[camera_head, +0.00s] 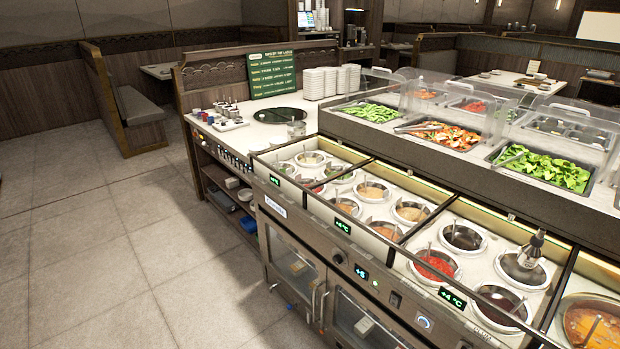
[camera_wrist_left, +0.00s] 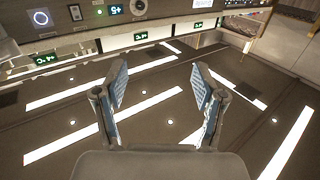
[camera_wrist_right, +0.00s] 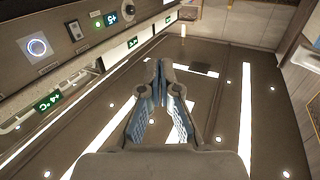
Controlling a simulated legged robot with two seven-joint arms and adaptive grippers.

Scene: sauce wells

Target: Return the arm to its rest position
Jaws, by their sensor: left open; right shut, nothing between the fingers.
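My left gripper (camera_wrist_left: 158,78) shows in the left wrist view with its two blue-padded fingers spread apart and nothing between them. My right gripper (camera_wrist_right: 162,72) shows in the right wrist view with its fingertips together and nothing held. Neither gripper shows in the head view. Both wrist views look at the counter front with its green displays and, beyond, a dark ceiling with light strips. Both grippers appear clear of the counter front.
The sauce counter (camera_head: 345,250) runs along the right, with several round wells. A well of red sauce (camera_head: 437,264) and an upright grey-topped object (camera_head: 533,248) stand there. Trays of greens (camera_head: 545,168) lie behind clear covers. The tiled floor (camera_head: 110,245) on the left is free.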

